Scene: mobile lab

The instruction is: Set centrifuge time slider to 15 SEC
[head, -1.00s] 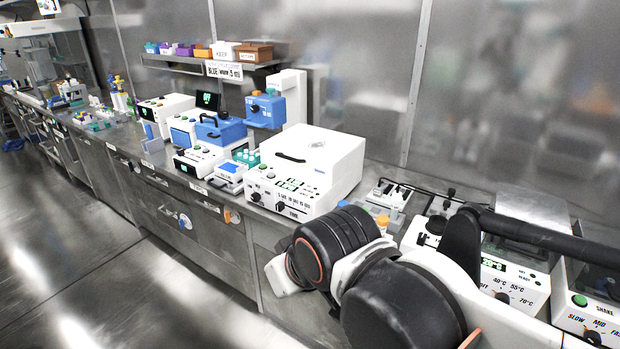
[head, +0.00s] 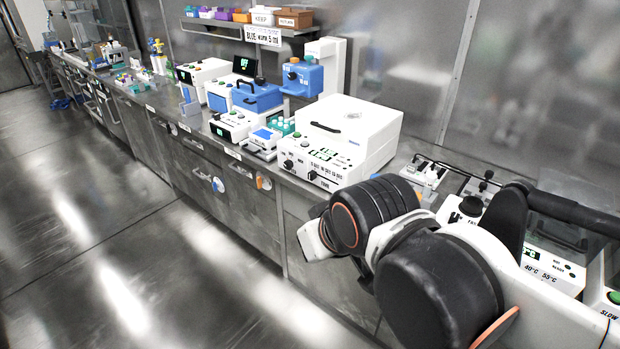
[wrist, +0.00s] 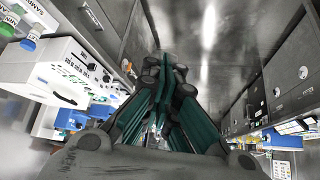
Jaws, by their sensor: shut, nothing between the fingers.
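The centrifuge (head: 350,135) is a white box with a closed lid and a black handle, standing on the steel bench in the head view. Its front panel (head: 316,167) carries black knobs, a green display and a row of small time labels; the exact slider setting is too small to read. In the wrist view the centrifuge (wrist: 62,72) is at the left. My gripper (wrist: 172,62), with dark teal fingers, is shut and empty, apart from the centrifuge and out over the aisle side of the bench. In the head view my arm hides the gripper's fingers.
A blue device (head: 257,97), small white instruments and a tube rack (head: 280,126) stand left of the centrifuge. A heater panel (head: 550,265) is at the right. Drawers with handles (head: 193,143) line the bench front. The floor (head: 120,240) beside the bench is clear.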

